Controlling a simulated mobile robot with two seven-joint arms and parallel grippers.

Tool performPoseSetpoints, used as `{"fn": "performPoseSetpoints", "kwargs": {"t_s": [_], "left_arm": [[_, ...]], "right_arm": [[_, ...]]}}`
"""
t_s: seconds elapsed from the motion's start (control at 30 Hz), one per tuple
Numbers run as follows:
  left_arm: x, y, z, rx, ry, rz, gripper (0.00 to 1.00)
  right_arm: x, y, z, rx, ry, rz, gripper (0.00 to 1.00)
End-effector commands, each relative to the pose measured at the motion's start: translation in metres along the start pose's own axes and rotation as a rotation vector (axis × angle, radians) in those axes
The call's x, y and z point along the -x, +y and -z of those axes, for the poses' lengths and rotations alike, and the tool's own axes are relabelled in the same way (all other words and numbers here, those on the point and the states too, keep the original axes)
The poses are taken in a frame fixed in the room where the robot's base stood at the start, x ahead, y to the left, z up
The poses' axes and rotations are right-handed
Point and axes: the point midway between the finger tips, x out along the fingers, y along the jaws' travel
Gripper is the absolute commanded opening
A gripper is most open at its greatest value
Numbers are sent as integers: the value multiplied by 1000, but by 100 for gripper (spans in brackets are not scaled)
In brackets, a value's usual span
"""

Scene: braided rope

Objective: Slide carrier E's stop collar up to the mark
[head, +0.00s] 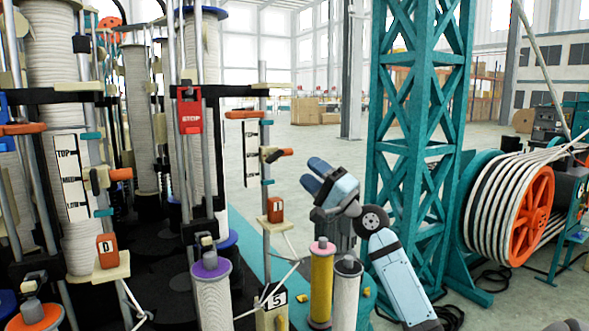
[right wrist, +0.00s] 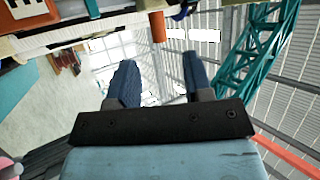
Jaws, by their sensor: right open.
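A dark collar with an orange handle (head: 276,155), apparently the stop collar, sits on the upright beside a white marked scale (head: 250,155). My right gripper (head: 314,173) is open and empty, right of this handle and apart from it. In the right wrist view, an orange rod end (right wrist: 157,27) shows beyond the gap between its fingers (right wrist: 158,70). My left gripper is out of view.
Carrier D (head: 107,250) and several rope spools crowd the left. A red STOP plate (head: 190,110) hangs on a neighbouring upright. A teal lattice tower (head: 420,130) stands close behind my right arm, with an orange-hubbed reel (head: 530,215) to its right. Yellow and white bobbins (head: 321,285) stand below my gripper.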

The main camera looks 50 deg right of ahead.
Motion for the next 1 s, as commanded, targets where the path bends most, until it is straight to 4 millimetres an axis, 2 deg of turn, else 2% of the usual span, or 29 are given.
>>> {"fn": "performPoseSetpoints", "kwargs": {"t_s": [0.03,0.1,0.3,1.0], "left_arm": [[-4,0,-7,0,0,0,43],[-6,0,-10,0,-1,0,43],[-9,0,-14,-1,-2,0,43],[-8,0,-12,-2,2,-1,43]], "right_arm": [[12,4,-2,1,-1,-2,46],[21,3,-1,-1,0,-1,46],[35,0,-1,-1,-1,1,46],[35,-1,0,0,0,1,46]]}}
